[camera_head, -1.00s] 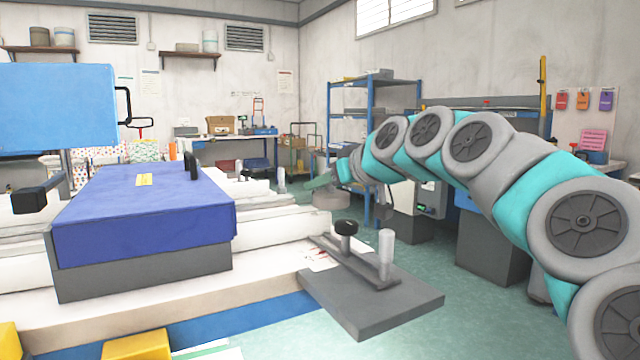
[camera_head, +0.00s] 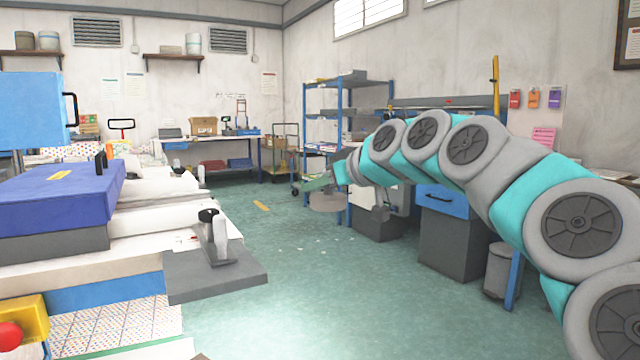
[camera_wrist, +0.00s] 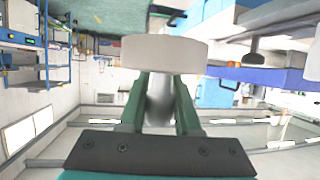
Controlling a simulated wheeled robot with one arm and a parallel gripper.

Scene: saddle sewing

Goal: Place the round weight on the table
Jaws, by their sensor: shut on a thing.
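The round weight (camera_wrist: 165,53) is a thick pale grey disc in the wrist view, held between the green fingers of my gripper (camera_wrist: 162,80). In the head view the weight (camera_head: 327,201) hangs in the air below my gripper (camera_head: 318,184), above the floor and apart from any table. A white table (camera_head: 120,260) at the left carries the blue-topped block (camera_head: 60,196) and a grey plate with a black-knobbed clamp (camera_head: 215,275). Another table (camera_head: 185,143) stands against the back wall with a cardboard box on it. My arm partly hides the right side.
A blue-framed shelf rack (camera_head: 342,110) stands behind my gripper. A grey cabinet with a blue drawer (camera_head: 447,240) and a bin (camera_head: 499,270) are at the right. Green floor (camera_head: 290,260) is clear in the middle. A trolley (camera_head: 286,150) stands near the back.

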